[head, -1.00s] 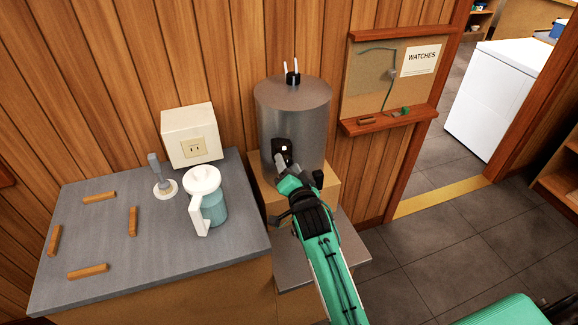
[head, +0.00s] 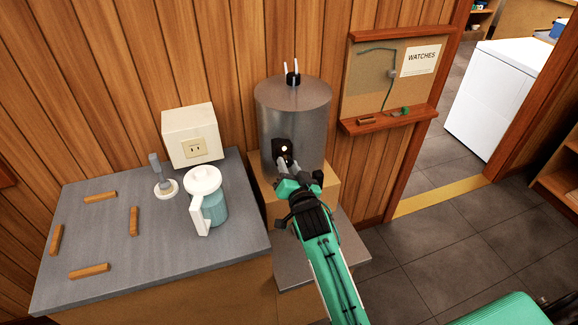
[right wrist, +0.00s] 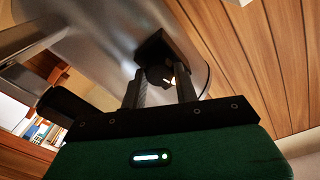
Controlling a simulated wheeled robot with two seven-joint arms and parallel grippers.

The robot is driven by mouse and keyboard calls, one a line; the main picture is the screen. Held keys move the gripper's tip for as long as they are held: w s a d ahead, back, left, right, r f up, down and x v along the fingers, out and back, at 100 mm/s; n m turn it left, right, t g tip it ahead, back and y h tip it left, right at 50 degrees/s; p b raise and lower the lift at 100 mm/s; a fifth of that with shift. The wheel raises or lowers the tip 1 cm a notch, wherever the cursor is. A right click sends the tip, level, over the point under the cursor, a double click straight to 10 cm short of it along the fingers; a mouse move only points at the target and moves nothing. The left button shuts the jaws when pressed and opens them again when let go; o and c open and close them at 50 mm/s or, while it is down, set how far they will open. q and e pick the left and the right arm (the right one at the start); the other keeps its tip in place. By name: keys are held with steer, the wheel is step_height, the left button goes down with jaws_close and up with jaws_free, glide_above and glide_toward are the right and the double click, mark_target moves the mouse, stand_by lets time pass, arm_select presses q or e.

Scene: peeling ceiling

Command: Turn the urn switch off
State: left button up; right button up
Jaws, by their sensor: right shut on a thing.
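The urn (head: 292,112) is a grey metal cylinder standing on a wooden box against the plank wall. Its switch (head: 281,149) is a black block with a small lit spot, low on the urn's front. My right gripper (head: 288,163) reaches up to the switch from below, its fingertips at the block's lower part. The fingertips partly hide that part. My left gripper is not in view.
A grey counter (head: 150,258) at left holds a blue and white pitcher (head: 214,208), a small grey-handled item (head: 160,178) and several wooden sticks. A white outlet box (head: 191,135) is on the wall. A notice board (head: 365,85) hangs right of the urn. Floor at right is open.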

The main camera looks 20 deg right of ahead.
steer(key=n, duration=0.3)
steer(key=shift+n+p, duration=0.3)
steer(key=shift+n, duration=0.1)
steer(key=n, duration=0.3)
steer(key=shift+n+y, duration=0.3)
steer(key=shift+n, duration=0.1)
steer(key=n, duration=0.3)
steer(key=shift+n+p, duration=0.4)
steer(key=shift+n+t+y, duration=0.3)
steer(key=shift+n, duration=1.8)
steer(key=o, duration=1)
steer(key=shift+f, duration=0.1)
